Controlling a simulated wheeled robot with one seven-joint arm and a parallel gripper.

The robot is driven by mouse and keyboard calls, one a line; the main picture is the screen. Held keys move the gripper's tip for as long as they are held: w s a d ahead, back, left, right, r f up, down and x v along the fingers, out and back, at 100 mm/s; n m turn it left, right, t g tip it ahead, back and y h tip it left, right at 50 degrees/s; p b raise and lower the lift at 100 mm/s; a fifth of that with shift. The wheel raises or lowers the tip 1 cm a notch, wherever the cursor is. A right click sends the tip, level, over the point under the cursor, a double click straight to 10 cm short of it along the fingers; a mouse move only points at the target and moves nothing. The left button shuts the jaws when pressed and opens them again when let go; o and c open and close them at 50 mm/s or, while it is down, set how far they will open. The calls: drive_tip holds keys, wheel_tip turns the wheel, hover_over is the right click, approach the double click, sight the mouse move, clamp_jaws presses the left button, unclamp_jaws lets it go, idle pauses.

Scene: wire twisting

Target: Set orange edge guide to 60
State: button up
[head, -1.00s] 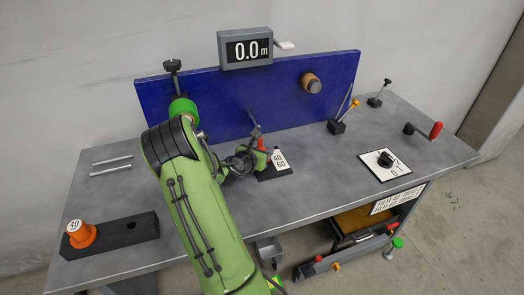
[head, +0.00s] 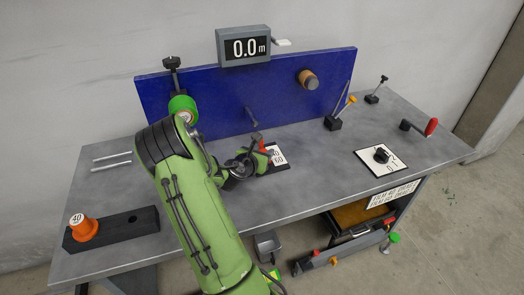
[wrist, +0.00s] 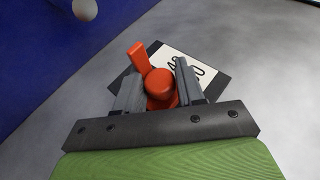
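The orange-red edge guide (wrist: 160,84) has a round knob and a flat pointer arm that points to the upper left in the wrist view. It sits on a dark base with a white card (wrist: 185,64) marked 40 and 60; a finger partly covers the 60. My gripper (wrist: 158,75) has one finger on each side of the knob, very close to it. I cannot tell whether the fingers press on it. In the head view, my gripper (head: 257,150) is low over the plate, and the guide shows as a small orange-red patch (head: 262,146).
A blue panel (head: 220,103) stands behind the guide. An orange cone marked 40 (head: 83,227) sits on a black block at the left. A dial card (head: 372,166), a red-handled crank (head: 431,127) and levers stand at the right. The front middle of the table is clear.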

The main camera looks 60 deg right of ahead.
drive_tip(key=o, duration=0.3)
drive_tip(key=shift+s+a, duration=0.1)
drive_tip(key=shift+s, duration=0.15)
drive_tip(key=shift+o, duration=0.2)
drive_tip(key=shift+w, duration=0.1)
drive_tip(key=p+v, duration=0.2)
drive_tip(key=v, duration=1.3)
drive_tip(key=shift+a, duration=0.3)
drive_tip(key=shift+r, duration=0.15)
